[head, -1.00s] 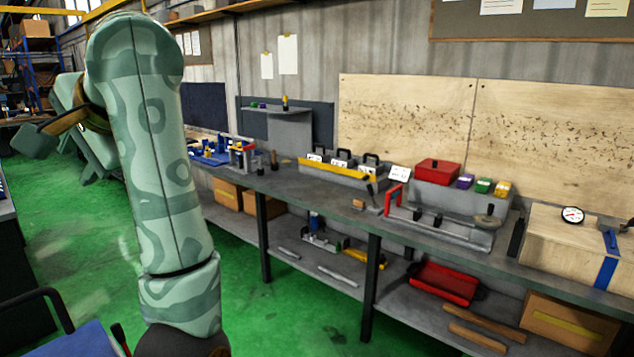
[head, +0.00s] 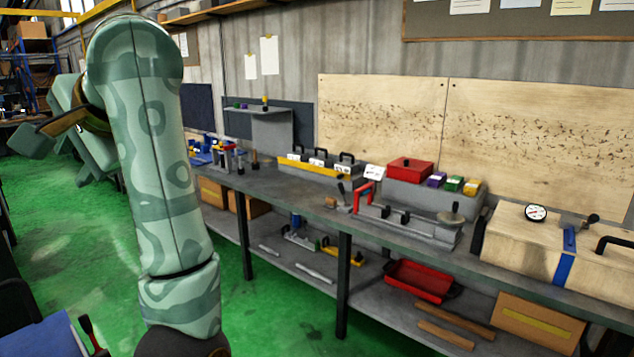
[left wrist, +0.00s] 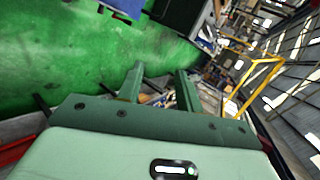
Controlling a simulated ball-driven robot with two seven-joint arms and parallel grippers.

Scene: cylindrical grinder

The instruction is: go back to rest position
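My left arm (head: 160,170) stands raised and bent at the left of the head view. Its far end reaches back to the left, where part of my left gripper (head: 32,138) seems to show, partly behind the arm. In the left wrist view my left gripper (left wrist: 160,88) has its two fingers apart, with nothing held between them. My right arm and right gripper are not in view.
A long grey workbench (head: 285,199) runs along the wall, bearing a red box (head: 410,168), a wooden case (head: 520,250) and several fixtures. A red tray (head: 420,280) lies on its lower shelf. Green floor (head: 75,240) is open at left. A blue surface (head: 45,338) is at lower left.

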